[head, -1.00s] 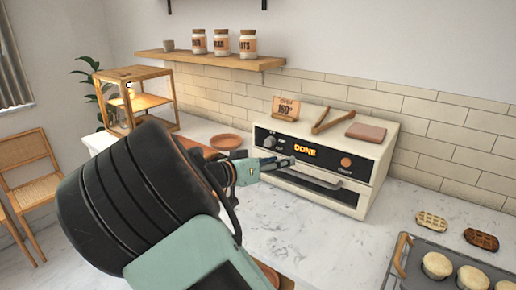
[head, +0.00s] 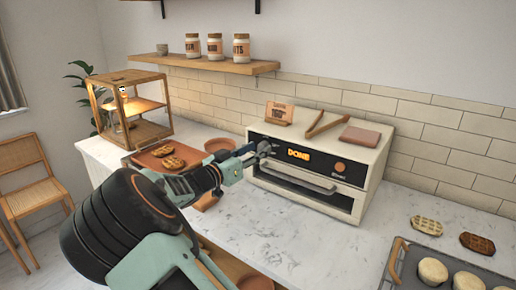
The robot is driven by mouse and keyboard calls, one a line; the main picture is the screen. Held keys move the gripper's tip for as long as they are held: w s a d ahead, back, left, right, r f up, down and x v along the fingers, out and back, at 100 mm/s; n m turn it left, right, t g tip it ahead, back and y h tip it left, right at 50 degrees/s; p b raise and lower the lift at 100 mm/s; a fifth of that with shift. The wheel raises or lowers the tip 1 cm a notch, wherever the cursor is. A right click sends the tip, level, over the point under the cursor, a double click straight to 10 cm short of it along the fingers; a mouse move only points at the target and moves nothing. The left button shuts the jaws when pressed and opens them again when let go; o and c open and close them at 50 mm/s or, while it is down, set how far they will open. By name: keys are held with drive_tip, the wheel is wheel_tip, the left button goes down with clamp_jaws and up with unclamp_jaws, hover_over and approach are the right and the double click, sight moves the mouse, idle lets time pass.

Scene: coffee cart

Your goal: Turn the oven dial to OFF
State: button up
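The white oven (head: 375,165) stands on the counter against the tiled wall. Its black front panel has a lit display (head: 298,154) reading DONE and an orange round button (head: 340,167) on the right. The oven dial is at the panel's left end, where my gripper (head: 264,150) now covers most or all of it. The fingertips are at the dial in this view; whether they touch it or hold it is hard to see. The finger gap is too small to judge.
On the oven lie wooden tongs (head: 325,125), a small sign (head: 279,114) and a brown block (head: 361,135). A tray of pastries (head: 408,264) is at lower right. A tray with cookies (head: 150,159) lies left, beside a wooden display case (head: 168,128). The counter before the oven is clear.

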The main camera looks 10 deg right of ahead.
drive_tip(key=shift+w+d, duration=0.4)
clamp_jaws()
drive_tip(key=shift+f+b, duration=0.1)
drive_tip(key=shift+b, duration=0.2)
